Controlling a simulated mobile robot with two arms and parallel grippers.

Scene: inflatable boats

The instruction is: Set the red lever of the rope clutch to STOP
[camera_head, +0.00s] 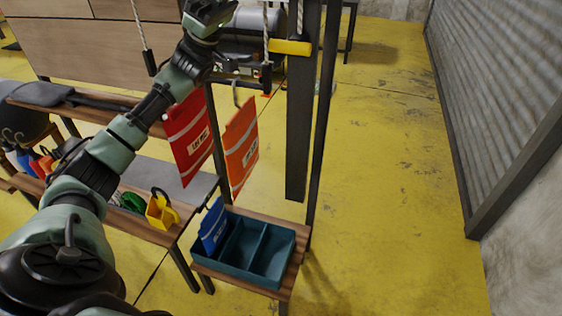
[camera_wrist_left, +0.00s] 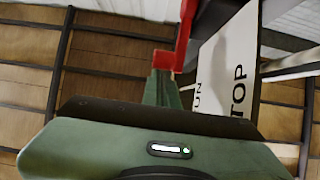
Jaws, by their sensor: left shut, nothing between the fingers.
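In the left wrist view the red lever (camera_wrist_left: 184,38) shows at the top centre, with a bent lower end. Beside it on the right is a white plate (camera_wrist_left: 228,72) with black lettering; "TOP" and "UN" can be read, the rest is hidden. My left gripper (camera_wrist_left: 163,88) is shut and empty, its green fingers just below the lever's lower end; I cannot tell whether they touch it. In the head view the left gripper (camera_head: 210,16) is raised at the top edge. The lever cannot be made out there. My right gripper is not in view.
A dark post (camera_head: 299,125) with a yellow bar (camera_head: 290,47) stands right of my left gripper. Red (camera_head: 188,135) and orange (camera_head: 241,148) bags hang below it. A blue-green divided bin (camera_head: 268,282) sits on a wooden bench. The yellow floor at right is clear.

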